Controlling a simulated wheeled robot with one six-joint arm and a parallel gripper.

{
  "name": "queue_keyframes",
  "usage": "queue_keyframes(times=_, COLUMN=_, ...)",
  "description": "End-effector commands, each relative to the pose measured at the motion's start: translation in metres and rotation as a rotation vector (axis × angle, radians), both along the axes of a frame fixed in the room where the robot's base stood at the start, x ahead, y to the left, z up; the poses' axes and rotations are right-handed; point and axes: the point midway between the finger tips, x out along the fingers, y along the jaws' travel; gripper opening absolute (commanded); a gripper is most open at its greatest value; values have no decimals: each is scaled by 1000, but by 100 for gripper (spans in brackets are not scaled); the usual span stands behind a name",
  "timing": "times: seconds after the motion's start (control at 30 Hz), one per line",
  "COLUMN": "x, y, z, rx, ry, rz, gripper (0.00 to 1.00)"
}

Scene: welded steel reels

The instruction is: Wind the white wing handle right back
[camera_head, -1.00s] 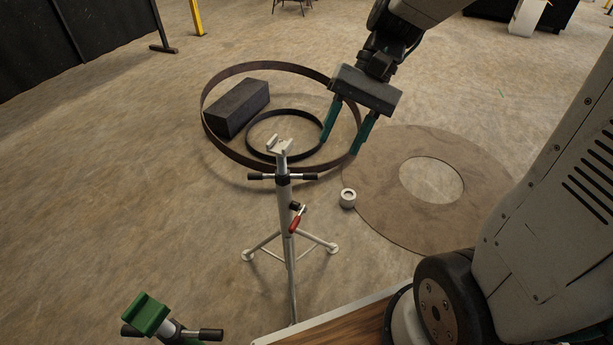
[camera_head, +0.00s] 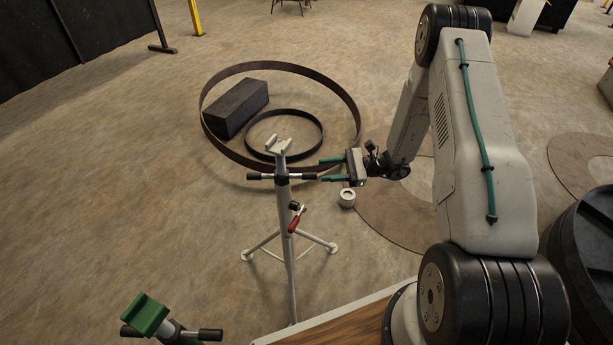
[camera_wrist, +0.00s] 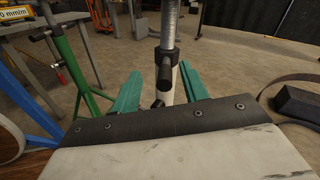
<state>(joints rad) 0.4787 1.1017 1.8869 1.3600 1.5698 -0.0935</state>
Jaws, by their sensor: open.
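The white stand (camera_head: 284,215) stands upright on its tripod legs, with a V-shaped head on top. Its wing handle (camera_head: 260,177) is a crossbar with black grips just below the head, lying roughly level across the picture. My gripper (camera_head: 323,170) is open and empty, just right of the handle's right grip, its teal fingers pointing left at it. In the wrist view, the wing handle (camera_wrist: 163,75) shows end-on in front of the white post, between my fingers (camera_wrist: 160,69). I cannot tell whether the fingertips overlap the grip.
A red lever (camera_head: 295,222) sticks out lower on the stand. A green-headed stand (camera_head: 147,314) is at the front left. Steel rings (camera_head: 349,98) and a dark block (camera_head: 236,107) lie behind. A small pale cylinder (camera_head: 347,198) sits on the floor below my gripper.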

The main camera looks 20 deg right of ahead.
Motion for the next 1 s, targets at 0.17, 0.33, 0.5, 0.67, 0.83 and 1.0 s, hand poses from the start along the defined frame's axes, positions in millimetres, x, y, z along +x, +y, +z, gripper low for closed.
queue_keyframes(times=0.17, x=1, y=-8, z=-29, rx=41, ry=31, rz=-71, gripper=44)
queue_keyframes(times=0.33, x=6, y=6, z=-33, rx=47, ry=35, rz=-79, gripper=44)
queue_keyframes(times=0.5, x=16, y=33, z=-33, rx=46, ry=34, rz=-77, gripper=44)
queue_keyframes(times=0.67, x=23, y=53, z=-33, rx=45, ry=35, rz=-78, gripper=44)
queue_keyframes(times=0.83, x=27, y=64, z=-33, rx=45, ry=35, rz=-78, gripper=44)
queue_keyframes(times=1.0, x=28, y=65, z=-32, rx=46, ry=34, rz=-79, gripper=44)
